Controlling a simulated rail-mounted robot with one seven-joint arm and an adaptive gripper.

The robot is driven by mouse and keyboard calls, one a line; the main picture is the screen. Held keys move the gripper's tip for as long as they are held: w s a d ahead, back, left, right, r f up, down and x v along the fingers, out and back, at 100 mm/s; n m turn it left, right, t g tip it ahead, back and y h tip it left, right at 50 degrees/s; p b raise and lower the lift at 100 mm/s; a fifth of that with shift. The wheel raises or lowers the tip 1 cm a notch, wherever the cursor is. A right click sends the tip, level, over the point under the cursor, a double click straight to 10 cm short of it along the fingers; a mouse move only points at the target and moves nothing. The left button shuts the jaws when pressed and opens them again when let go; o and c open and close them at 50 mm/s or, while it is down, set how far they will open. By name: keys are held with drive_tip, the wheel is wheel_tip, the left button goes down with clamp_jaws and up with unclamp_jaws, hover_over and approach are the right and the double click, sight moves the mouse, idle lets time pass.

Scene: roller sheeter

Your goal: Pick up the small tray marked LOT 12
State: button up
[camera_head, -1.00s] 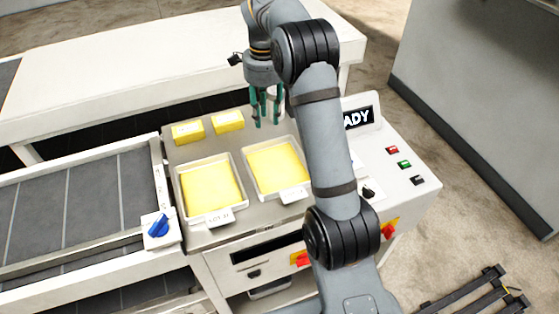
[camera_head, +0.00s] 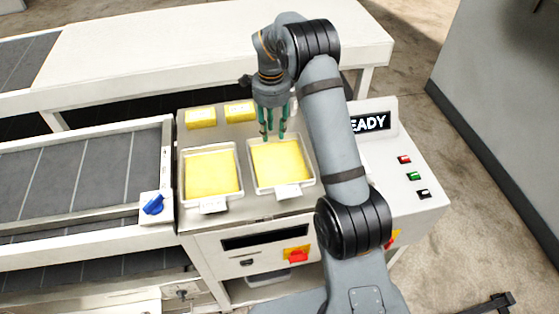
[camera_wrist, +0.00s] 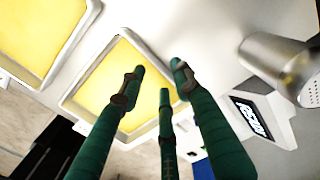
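Two small white trays of flat yellow dough lie side by side on the machine top: a left tray (camera_head: 238,180) and a right tray (camera_head: 311,177). Each has a white tag at its front: a left tag (camera_head: 213,205) and a right tag (camera_head: 288,191). I cannot read either tag now, so I cannot tell which is LOT 12. My gripper (camera_head: 272,138) has green fingers spread apart and empty, above the far edge of the right tray. In the wrist view the fingers (camera_wrist: 160,80) cover part of the right tray (camera_wrist: 66,103); the left tray (camera_wrist: 92,12) is at upper left.
Two yellow blocks (camera_head: 201,118) (camera_head: 239,111) sit behind the trays. A perforated metal cylinder (camera_wrist: 272,62) stands beside a READY display (camera_head: 371,123). Buttons (camera_head: 414,176) are at right, a belt conveyor (camera_head: 80,175) with a blue knob (camera_head: 153,204) at left.

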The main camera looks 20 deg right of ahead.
drive_tip(key=shift+d+f, duration=0.1)
drive_tip(key=shift+f, duration=0.8)
drive_tip(key=c, duration=0.8)
clamp_jaws()
